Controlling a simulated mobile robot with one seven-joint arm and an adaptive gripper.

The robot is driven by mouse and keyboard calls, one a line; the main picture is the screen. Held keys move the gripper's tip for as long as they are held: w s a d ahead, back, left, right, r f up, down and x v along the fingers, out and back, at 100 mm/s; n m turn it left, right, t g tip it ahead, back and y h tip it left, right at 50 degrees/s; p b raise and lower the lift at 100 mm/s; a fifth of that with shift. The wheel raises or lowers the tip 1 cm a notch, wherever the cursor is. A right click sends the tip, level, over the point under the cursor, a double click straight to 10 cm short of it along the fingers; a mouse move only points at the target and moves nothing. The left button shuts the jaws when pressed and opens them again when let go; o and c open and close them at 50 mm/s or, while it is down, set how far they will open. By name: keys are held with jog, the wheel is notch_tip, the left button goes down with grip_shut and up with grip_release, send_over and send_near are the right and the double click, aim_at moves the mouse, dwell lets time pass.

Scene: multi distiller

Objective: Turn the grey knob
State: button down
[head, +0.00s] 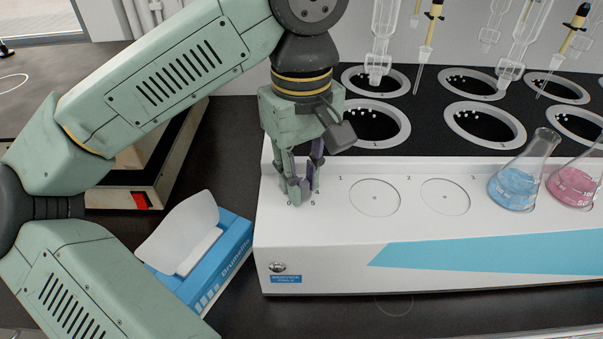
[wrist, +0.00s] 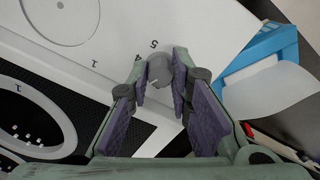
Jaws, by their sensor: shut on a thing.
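The grey knob (wrist: 159,72) sits on the white top of the distiller (head: 325,225), near its left end, with printed digits beside it. In the wrist view it is between the two purple-padded fingers of my gripper (wrist: 161,66). My gripper is shut on the knob and points down at the panel. In the head view my gripper (head: 298,194) covers the knob; only the printed "0" and "5" show beside the fingertips.
A blue tissue box (head: 226,262) stands close to the left of the distiller. Flasks with blue liquid (head: 515,187) and pink liquid (head: 572,186) stand on its right part. Round black wells (head: 373,122) and hanging glassware (head: 381,45) are behind the panel.

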jog(key=c, duration=1.5)
grip_release()
jog(key=shift+o, duration=0.2)
notch_tip(320, 180, up, 12)
